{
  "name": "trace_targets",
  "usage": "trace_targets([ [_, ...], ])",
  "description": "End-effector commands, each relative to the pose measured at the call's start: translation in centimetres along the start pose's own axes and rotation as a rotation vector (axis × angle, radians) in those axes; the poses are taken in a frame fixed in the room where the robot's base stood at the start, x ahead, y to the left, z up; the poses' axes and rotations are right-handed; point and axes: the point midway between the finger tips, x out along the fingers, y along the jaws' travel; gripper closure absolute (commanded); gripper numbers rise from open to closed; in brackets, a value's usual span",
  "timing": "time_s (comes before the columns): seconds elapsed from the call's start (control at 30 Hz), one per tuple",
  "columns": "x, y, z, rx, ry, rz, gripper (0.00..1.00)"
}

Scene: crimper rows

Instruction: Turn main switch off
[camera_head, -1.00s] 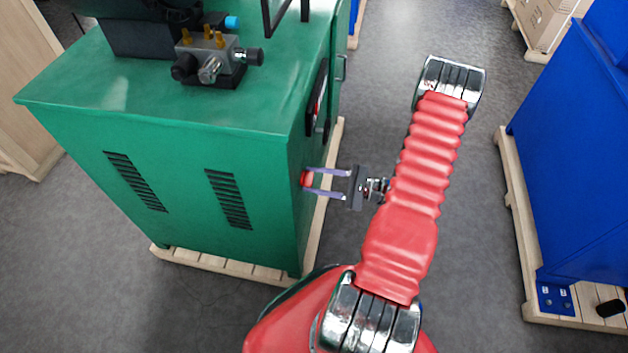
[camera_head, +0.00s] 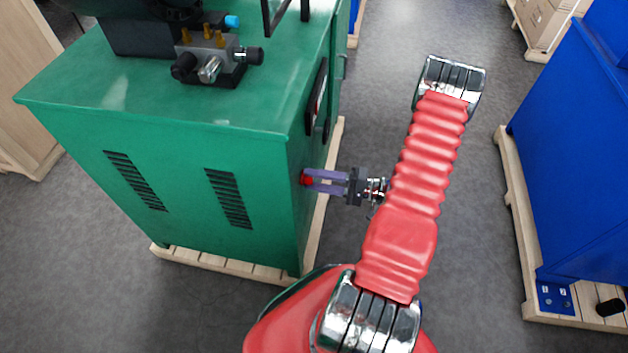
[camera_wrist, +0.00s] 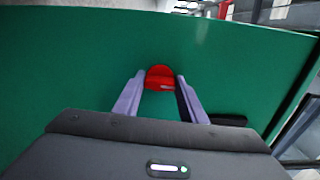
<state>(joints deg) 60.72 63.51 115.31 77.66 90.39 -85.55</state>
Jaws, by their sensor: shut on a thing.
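The main switch is a round red knob (camera_wrist: 160,76) on the green side panel of the machine. In the head view the red knob (camera_head: 307,180) shows at the fingertips. My gripper (camera_head: 310,181) reaches it from the right, with its two purple fingers shut on the knob's sides. In the wrist view my gripper (camera_wrist: 160,82) has one finger on each side of the knob. A pale mark shows on the knob's lower right. The knob's far side is hidden.
The green machine cabinet (camera_head: 200,160) stands on a wooden pallet (camera_head: 225,264). A dark panel with red on it (camera_head: 317,98) sits above the knob. A blue cabinet (camera_head: 575,150) stands at the right. Grey floor (camera_head: 465,230) lies clear between them.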

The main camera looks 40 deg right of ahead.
Motion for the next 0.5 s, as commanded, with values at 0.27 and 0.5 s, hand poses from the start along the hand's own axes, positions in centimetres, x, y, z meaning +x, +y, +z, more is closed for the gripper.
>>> trace_targets([
  [0.27, 0.03, 0.44, 0.37, -0.062, -0.005, 0.007, 0.85],
  [0.5, 0.05, 0.45, 0.37, -0.068, -0.006, 0.007, 0.85],
])
